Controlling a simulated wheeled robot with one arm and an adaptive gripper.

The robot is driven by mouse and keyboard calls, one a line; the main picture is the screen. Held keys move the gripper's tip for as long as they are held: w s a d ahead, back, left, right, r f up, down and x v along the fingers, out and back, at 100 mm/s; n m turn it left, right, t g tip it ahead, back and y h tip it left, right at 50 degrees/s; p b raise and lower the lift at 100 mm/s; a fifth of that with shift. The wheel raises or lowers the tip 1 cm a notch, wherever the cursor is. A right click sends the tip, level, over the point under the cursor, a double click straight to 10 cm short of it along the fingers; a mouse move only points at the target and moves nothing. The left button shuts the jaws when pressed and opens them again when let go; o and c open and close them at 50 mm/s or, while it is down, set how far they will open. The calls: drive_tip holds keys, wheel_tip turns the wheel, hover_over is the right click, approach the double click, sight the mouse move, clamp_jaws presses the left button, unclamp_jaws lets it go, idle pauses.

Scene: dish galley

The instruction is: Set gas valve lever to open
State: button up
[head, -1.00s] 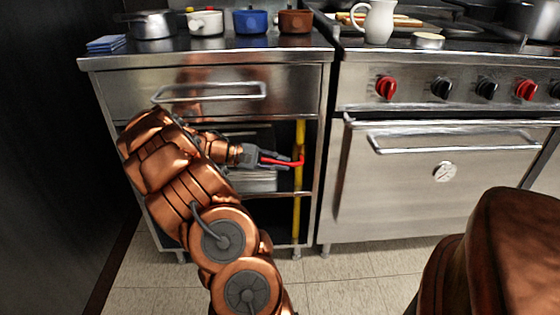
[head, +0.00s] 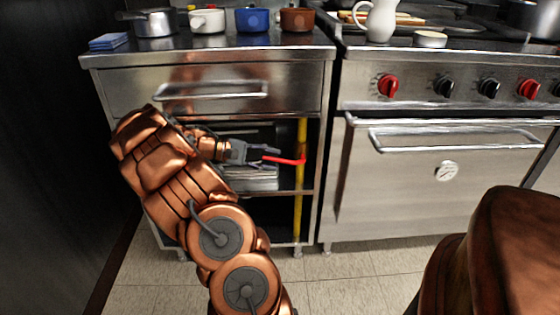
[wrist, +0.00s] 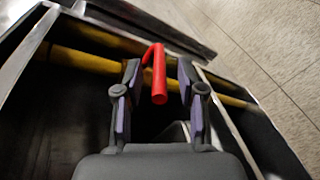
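The gas valve lever (head: 286,160) is a red bar on the upright yellow pipe (head: 299,205) at the right side of the open cabinet bay. It sticks out to the left, roughly square to the pipe. In the wrist view the red lever (wrist: 159,75) bends from the yellow pipe (wrist: 85,62) toward my gripper. My gripper (head: 270,153) is just left of the lever in the head view. In the wrist view my gripper (wrist: 159,68) has its fingers apart, with the lever's free end between them and visible gaps on both sides.
The drawer handle (head: 212,91) is above my forearm. A shelf with stacked trays (head: 255,176) lies below my gripper. The cabinet's right post (head: 320,150) stands close beside the pipe. The oven (head: 445,200) is to the right. Pots stand on the counter above.

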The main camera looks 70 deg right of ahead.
drive_tip(key=v, duration=0.8)
drive_tip(key=shift+w+r, duration=0.15)
